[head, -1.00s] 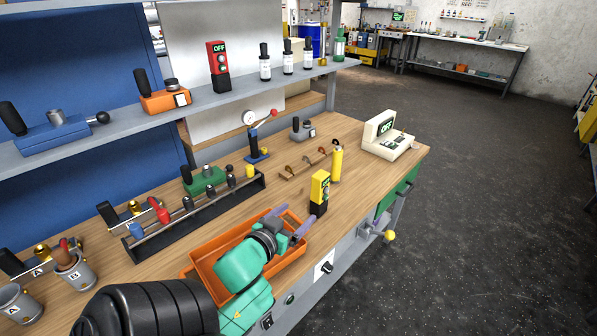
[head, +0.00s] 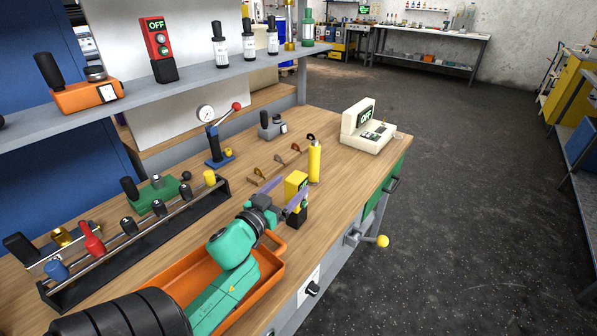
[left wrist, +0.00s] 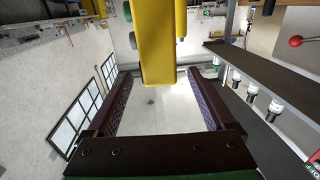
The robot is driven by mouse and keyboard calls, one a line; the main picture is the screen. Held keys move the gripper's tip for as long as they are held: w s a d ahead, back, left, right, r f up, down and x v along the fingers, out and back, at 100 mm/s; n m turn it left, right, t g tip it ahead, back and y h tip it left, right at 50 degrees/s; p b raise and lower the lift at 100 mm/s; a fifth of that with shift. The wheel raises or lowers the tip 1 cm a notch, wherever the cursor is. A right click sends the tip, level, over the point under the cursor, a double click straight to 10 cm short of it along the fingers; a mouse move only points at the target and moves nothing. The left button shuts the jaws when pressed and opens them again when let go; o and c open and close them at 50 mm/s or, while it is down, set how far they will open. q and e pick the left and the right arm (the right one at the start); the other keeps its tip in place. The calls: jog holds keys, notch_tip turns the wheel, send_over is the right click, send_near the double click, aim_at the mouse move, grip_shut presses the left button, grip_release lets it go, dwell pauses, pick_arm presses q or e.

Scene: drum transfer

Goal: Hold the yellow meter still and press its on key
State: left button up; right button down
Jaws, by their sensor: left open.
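The yellow meter (head: 293,186) stands upright on the wooden bench near its front edge, with a black lower part and a small display on its right-hand face. My left gripper (head: 282,195) is open at the meter, with one finger to each side of it in the head view. In the left wrist view the yellow body (left wrist: 153,45) shows between the two spread fingers (left wrist: 155,100), with a gap on both sides. Green and grey keys stick out at its left there. The on key cannot be told apart. My right gripper is not in view.
An orange tray (head: 272,262) lies under my left arm. A yellow cylinder (head: 314,162) stands close behind the meter. A cream device reading OFF (head: 366,133) is farther back right. A black rack (head: 150,235) lies to the left. The bench's front edge is close by.

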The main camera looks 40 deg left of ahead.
aim_at(302, 174)
pick_arm(q)
jog(key=w, duration=0.6)
jog(key=shift+w+a, duration=0.35)
jog(key=shift+a, duration=0.05)
jog(key=shift+w, duration=0.25)
jog(key=shift+s, duration=0.1)
jog(key=shift+c, duration=0.9)
grip_shut()
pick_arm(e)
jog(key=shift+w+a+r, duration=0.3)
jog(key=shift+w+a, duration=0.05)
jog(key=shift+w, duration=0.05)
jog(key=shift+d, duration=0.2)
